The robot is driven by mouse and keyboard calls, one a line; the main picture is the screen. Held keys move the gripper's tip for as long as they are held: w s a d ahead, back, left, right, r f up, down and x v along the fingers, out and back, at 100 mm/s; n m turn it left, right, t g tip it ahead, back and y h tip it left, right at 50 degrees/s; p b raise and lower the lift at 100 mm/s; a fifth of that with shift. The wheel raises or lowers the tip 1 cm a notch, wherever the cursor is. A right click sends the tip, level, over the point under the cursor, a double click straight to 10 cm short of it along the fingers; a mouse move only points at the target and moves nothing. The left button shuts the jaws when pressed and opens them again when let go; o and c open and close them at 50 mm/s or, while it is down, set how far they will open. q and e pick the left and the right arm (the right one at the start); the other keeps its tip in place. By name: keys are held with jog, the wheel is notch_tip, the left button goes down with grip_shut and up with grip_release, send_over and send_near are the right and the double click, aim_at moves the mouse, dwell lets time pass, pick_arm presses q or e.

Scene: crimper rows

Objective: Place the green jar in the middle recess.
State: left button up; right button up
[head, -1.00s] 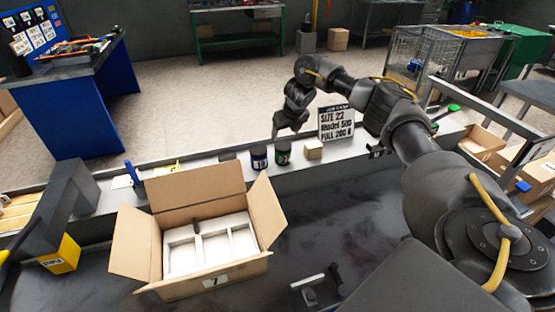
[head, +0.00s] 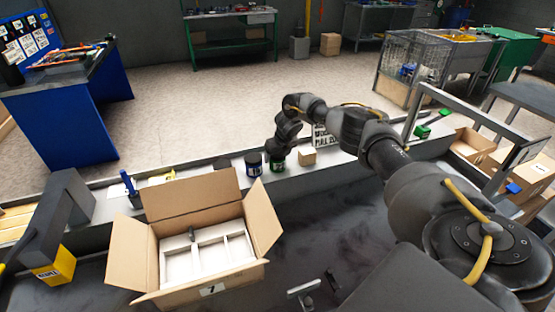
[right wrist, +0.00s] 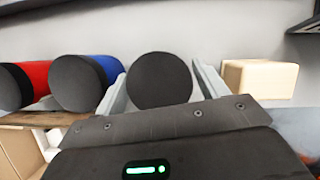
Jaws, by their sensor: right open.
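The green jar (head: 277,164), with a black lid, stands on the ledge behind the carton, partly hidden by my right gripper. My right gripper (head: 279,153) is over it. In the right wrist view the jar's round black lid (right wrist: 159,80) lies between the two grey fingers, which are open around it; its green side is hidden there. The open cardboard carton (head: 213,290) holds a white insert (head: 198,244) with recesses side by side. The middle recess (head: 213,254) looks empty. A small dark item (head: 192,235) shows at the insert's back. My left gripper is not in view.
A blue jar (head: 253,165) stands close left of the green jar; a red jar (right wrist: 33,80) lies beyond it in the right wrist view. A pale wooden block (head: 307,156) is close on the right. A sign (head: 323,136) stands behind.

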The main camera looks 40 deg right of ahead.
jog(key=shift+x, duration=0.8)
jog(key=shift+r, duration=0.1)
jog(key=c, duration=1.2)
jog(key=shift+w, duration=0.1)
jog(key=shift+r, duration=0.1)
